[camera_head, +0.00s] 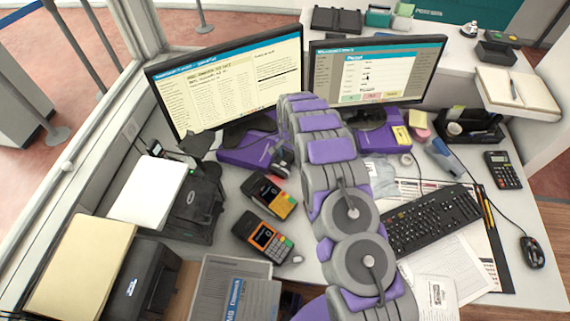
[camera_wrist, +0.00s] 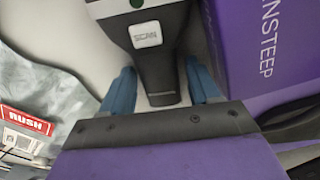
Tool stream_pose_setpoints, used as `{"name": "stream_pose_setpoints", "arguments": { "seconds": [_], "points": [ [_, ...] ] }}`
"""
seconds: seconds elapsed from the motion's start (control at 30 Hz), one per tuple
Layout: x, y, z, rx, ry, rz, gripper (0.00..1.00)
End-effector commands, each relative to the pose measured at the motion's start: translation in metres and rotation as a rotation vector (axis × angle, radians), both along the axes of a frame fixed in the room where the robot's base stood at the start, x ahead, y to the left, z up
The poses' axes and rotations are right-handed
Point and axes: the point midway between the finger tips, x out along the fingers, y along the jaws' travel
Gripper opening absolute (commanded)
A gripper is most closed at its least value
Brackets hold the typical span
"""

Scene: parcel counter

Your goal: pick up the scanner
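The scanner (camera_wrist: 155,70) is dark grey and black with a white SCAN label and a green button. In the wrist view it lies at top centre on the pale counter. My gripper (camera_wrist: 159,78) has its two blue fingers on either side of the scanner's narrow handle end. The fingers are apart, with slim gaps showing beside the handle, so I see no firm grip. The scanner's far end is cut off by the frame's top. In the head view my arm largely hides the gripper and the scanner.
A purple box (camera_wrist: 262,45) stands close right of the scanner. A crumpled grey bag (camera_wrist: 45,50) and a red RUSH label (camera_wrist: 27,120) are at left. Two monitors (camera_head: 232,85) stand behind; card terminals (camera_head: 262,238) and a keyboard (camera_head: 432,220) flank my arm.

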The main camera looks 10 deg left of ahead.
Motion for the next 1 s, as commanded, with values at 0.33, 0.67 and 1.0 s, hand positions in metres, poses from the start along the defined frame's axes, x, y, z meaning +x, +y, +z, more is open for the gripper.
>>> {"name": "stream_pose_setpoints", "arguments": {
  "seconds": [0.33,0.67,1.0],
  "points": [
    [0.0,0.0,0.0,0.0,0.0,0.0,0.28],
    [0.0,0.0,0.0,0.0,0.0,0.0,0.07],
    [0.001,0.0,0.018,0.001,-0.003,0.0,0.07]
  ]
}}
